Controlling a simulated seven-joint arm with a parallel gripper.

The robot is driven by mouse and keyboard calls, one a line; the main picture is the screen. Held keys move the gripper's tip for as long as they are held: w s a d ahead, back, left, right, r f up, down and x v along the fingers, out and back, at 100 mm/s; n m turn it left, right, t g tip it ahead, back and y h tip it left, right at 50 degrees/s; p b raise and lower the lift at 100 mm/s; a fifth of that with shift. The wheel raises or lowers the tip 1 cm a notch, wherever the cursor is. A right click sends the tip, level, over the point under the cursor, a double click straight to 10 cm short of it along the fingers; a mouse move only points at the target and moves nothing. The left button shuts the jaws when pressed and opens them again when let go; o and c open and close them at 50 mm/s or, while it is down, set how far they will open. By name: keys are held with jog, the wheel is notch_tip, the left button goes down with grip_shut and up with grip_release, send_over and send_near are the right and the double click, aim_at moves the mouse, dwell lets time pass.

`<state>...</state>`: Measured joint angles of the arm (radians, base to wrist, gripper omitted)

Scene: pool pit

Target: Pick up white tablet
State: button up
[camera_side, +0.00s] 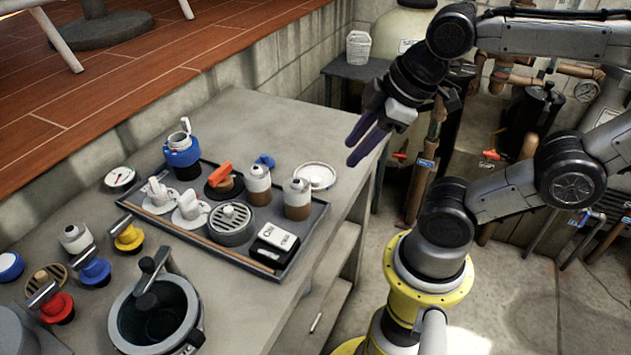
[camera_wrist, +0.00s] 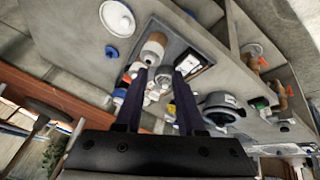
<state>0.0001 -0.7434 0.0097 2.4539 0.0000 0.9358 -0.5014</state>
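A flat white disc (camera_side: 315,176), which looks like the white tablet, lies by the tray's far right corner in the side view. A round white disc (camera_wrist: 117,18) also shows near the top of the wrist view, left of the tray; I take it to be the same one. My gripper (camera_side: 355,148) hangs in the air to the right of the disc and above the table edge. In the wrist view my gripper (camera_wrist: 160,72) has its two dark fingers apart with nothing held between them. The disc is apart from the fingers.
A dark tray (camera_side: 308,240) holds bottles, a grated drain, small white fittings and a black-and-white box (camera_side: 274,241). A brown-and-white bottle (camera_side: 297,199) stands close to the disc. A dark pot (camera_side: 155,315) and coloured valves sit at the left front. The table's right edge is clear.

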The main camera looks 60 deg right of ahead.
jog(key=w+r+n+g, duration=0.1)
jog(key=w+r+n, duration=0.15)
jog(key=n, duration=0.35)
jog(key=n+g, duration=0.5)
jog(key=n, duration=0.4)
send_over(315, 179)
notch_tip(315, 179, down, 8)
jog(key=f, duration=0.7)
jog(key=shift+s+d+f, duration=0.1)
jog(key=shift+d+f, duration=0.15)
jog(key=shift+f, duration=0.1)
jog(key=shift+a+f, duration=0.15)
jog(key=shift+f, duration=1.2)
jog(key=shift+a+f, duration=0.1)
jog(key=shift+f, duration=1.25)
grip_shut()
